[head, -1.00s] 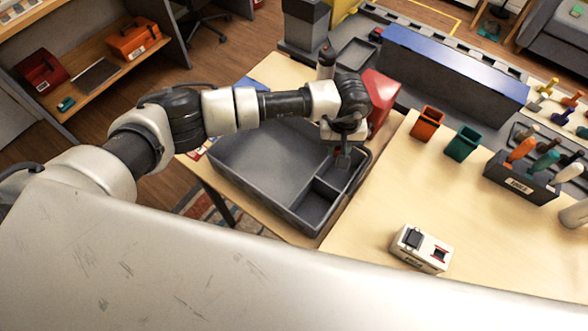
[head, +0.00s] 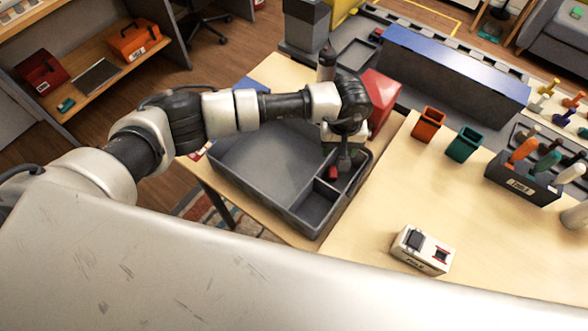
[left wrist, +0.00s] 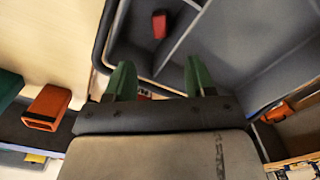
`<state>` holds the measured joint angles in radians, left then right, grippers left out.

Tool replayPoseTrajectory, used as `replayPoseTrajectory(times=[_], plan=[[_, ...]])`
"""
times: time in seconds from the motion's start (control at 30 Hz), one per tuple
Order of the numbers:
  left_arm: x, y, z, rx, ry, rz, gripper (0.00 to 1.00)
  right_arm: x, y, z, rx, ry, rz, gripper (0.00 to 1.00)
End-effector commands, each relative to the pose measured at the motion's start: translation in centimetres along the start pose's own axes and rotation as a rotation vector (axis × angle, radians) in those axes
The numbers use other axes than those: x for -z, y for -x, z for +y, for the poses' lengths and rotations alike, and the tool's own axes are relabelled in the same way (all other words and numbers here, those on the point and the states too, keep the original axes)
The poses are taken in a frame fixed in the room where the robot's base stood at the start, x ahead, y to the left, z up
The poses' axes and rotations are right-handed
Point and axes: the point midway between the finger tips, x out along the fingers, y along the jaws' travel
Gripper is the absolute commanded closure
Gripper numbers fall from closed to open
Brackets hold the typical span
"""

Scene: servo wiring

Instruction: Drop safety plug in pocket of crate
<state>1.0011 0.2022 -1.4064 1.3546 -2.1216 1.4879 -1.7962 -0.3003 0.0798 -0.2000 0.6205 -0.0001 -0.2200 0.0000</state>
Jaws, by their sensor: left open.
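The red safety plug (head: 333,173) shows in a small pocket of the grey crate (head: 255,205), near the crate's right end. In the left wrist view the plug (left wrist: 159,25) lies beyond the fingertips, apart from them, between the pocket's grey walls. My left gripper (head: 344,163) is over that pocket. In the left wrist view its two green fingers (left wrist: 160,80) are spread with nothing between them. My right gripper is not in view.
A red box (head: 380,98) stands close behind the crate. Orange (head: 427,124) and teal (head: 463,144) bins, a tool holder (head: 520,186) and a white device (head: 422,250) stand on the table to the right. The table between the crate and these bins is clear.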

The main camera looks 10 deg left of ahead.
Motion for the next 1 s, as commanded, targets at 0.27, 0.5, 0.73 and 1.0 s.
replayPoseTrajectory(times=[0.27,0.5,0.73,1.0], plan=[[0.1,5.1,0.0,-0.003,-0.002,0.007,0.45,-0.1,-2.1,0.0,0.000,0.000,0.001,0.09],[0.1,8.9,0.0,-0.002,0.001,0.005,0.45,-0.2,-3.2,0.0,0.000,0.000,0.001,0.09],[0.0,10.0,0.0,0.000,0.001,0.002,0.45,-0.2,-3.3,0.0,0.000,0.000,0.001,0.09],[0.0,10.0,0.0,0.000,0.001,0.001,0.45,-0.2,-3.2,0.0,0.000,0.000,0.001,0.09]])
